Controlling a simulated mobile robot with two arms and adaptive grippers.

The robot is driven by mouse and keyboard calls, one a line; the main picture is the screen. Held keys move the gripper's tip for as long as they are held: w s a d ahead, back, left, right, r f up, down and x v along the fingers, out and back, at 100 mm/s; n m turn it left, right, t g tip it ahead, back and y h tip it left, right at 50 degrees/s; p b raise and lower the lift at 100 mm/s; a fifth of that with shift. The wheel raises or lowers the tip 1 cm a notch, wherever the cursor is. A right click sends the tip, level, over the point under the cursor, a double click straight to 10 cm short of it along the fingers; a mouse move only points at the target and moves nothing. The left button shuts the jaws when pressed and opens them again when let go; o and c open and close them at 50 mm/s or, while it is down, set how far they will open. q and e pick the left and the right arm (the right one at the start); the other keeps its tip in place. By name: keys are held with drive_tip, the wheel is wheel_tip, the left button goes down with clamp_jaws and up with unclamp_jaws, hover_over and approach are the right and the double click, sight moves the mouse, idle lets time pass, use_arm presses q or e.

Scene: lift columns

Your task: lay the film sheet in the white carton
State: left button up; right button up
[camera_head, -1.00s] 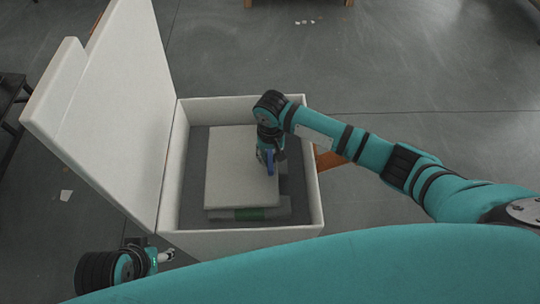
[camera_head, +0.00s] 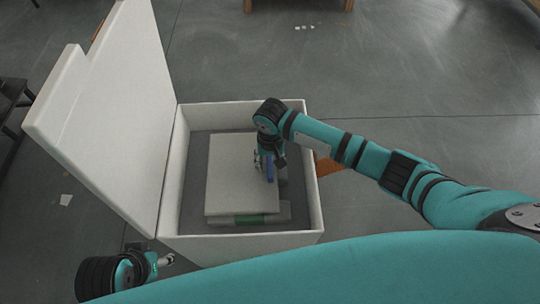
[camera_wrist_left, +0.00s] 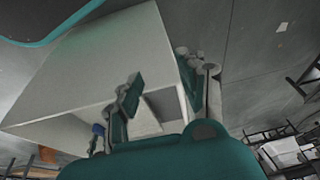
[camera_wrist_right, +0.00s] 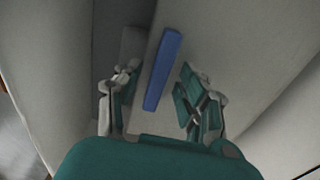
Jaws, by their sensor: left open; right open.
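The white carton (camera_head: 255,243) stands open on the floor, and its lid (camera_head: 125,110) is raised at the left. A pale flat sheet (camera_head: 232,175), seemingly the film sheet, lies inside, on top of other contents. A blue strip (camera_head: 270,170) is at its right part and also shows in the right wrist view (camera_wrist_right: 163,70). My right gripper (camera_head: 265,163) is inside the carton, open, with its fingers on either side of the blue strip and apart from it. My left gripper (camera_head: 166,259) is open and empty outside the carton's near left corner.
Grey and green items (camera_head: 255,219) show under the sheet's near edge. An orange-brown piece (camera_head: 327,170) is beside the carton's right wall. A dark table (camera_head: 12,100) stands at far left.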

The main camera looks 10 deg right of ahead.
drive_tip(key=shift+w+r, duration=0.1)
drive_tip(key=shift+r, duration=0.35)
wheel_tip(320, 180, up, 4)
drive_tip(key=shift+p, duration=0.75)
use_arm(q)
drive_tip(key=s+p+x, duration=0.2)
drive_tip(key=x, duration=1)
drive_tip(key=shift+s+f+g, duration=0.15)
drive_tip(key=shift+f+g, duration=0.25)
use_arm(e)
wheel_tip(320, 180, up, 8)
use_arm(q)
drive_tip(key=shift+d, duration=0.15)
